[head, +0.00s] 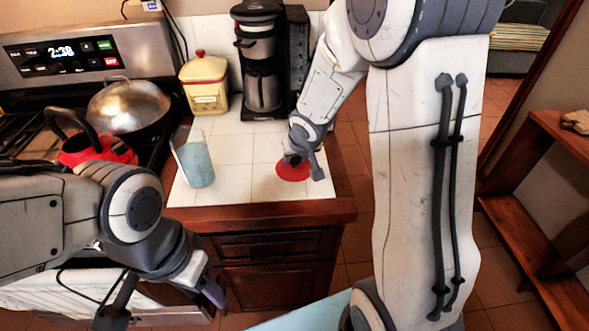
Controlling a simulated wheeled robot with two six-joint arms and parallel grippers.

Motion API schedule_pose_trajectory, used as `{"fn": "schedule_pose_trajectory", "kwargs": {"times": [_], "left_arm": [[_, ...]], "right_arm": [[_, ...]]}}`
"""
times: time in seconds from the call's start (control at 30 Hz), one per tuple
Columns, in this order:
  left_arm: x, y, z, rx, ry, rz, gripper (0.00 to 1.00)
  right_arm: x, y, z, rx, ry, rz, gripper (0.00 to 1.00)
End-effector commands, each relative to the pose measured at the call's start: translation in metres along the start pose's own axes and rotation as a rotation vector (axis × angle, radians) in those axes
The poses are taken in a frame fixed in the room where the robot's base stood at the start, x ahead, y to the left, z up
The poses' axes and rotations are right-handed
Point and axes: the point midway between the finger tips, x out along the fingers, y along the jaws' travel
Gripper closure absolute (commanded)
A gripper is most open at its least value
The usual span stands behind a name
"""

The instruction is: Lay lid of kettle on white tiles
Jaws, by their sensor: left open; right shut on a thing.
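The red kettle (110,152) with a black handle sits on the stove at the left, partly hidden by my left arm. The round red lid (291,172) is at the right part of the white tiles (237,149). My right gripper (303,168) is over the lid and shut on it. The lid looks flat and at or very close to the tile surface; I cannot tell if it touches. My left gripper (165,308) is open and empty, low in front of the stove and away from the tiles.
A blue cup (195,164) stands on the tiles left of the lid. A cream canister (205,84) and a black coffee maker (262,62) stand at the back. A metal wok (128,105) is on the stove. Tiles between cup and lid are clear.

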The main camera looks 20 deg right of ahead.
Motion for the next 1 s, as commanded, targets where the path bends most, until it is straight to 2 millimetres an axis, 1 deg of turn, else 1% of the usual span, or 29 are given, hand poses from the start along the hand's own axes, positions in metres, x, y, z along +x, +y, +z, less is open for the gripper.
{"fn": "schedule_pose_trajectory", "kwargs": {"times": [0.33,0.6,0.77,0.8,0.87,0.9,1.0], "left_arm": [[0.039,-0.003,0.002,0.000,0.000,0.000,0.50],[0.037,-0.003,0.002,0.000,0.000,0.000,0.50],[0.042,-0.003,0.002,0.000,0.001,0.000,0.50],[0.042,-0.003,0.002,0.000,0.000,0.000,0.50],[0.041,-0.003,0.002,0.000,0.000,0.000,0.50],[0.041,-0.003,0.002,0.000,0.000,0.000,0.50],[0.041,-0.003,0.002,0.000,0.000,0.000,0.50]], "right_arm": [[0.035,0.000,0.020,-0.001,0.000,0.000,1.00],[0.034,0.000,0.019,0.000,0.001,0.000,1.00],[0.038,0.000,0.022,0.000,0.001,0.000,1.00],[0.038,0.000,0.022,0.000,0.000,0.000,0.51],[0.037,0.000,0.021,0.000,0.000,0.000,0.28],[0.037,0.000,0.021,0.000,0.000,0.000,0.25],[0.037,0.000,0.021,0.000,0.000,0.000,0.25]]}}
